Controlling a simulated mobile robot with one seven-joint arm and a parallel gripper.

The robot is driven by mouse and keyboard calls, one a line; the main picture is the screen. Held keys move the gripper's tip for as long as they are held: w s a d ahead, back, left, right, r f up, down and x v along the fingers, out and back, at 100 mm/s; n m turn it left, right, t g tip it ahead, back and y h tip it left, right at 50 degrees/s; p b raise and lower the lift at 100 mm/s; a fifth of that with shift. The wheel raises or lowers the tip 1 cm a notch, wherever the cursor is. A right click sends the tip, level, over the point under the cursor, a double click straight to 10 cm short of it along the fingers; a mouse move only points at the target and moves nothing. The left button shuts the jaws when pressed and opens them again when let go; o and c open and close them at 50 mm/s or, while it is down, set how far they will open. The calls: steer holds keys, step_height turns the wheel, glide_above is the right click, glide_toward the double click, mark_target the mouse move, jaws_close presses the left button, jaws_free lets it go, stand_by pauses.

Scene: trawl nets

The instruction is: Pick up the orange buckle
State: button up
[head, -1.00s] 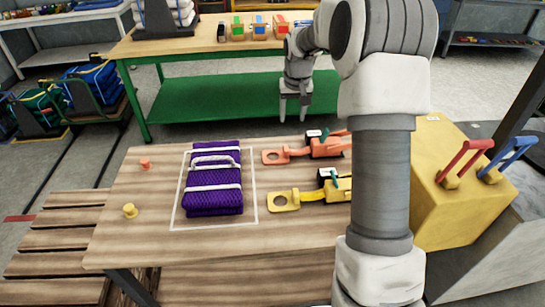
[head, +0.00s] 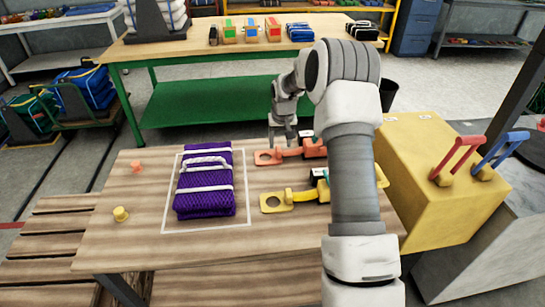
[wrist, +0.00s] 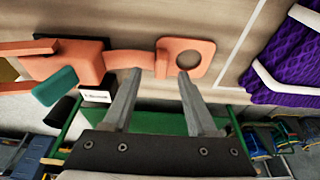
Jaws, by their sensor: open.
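The orange buckle (head: 313,147) lies on the wooden table, right of the folded purple net. Its flat end with a round hole (head: 266,157) points left, and a strap joins it to the blockier body on the right. In the wrist view the orange buckle (wrist: 75,64) spans the upper left, with its holed plate just beyond the fingertips. My gripper (head: 284,146) is over the table's far edge by the buckle. In the wrist view my gripper (wrist: 158,75) is open and empty, its fingers on either side of the plate's near end. Contact cannot be told.
The purple net (head: 205,183) lies inside a white outline. A yellow buckle (head: 275,202) lies nearer, partly hidden by my arm. Orange (head: 137,166) and yellow (head: 120,214) pegs stand at left. A yellow box (head: 445,190) with red and blue levers stands at right.

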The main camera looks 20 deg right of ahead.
mark_target(279, 149)
steer(key=x, duration=0.5)
steer(key=shift+a, duration=0.1)
jaws_close()
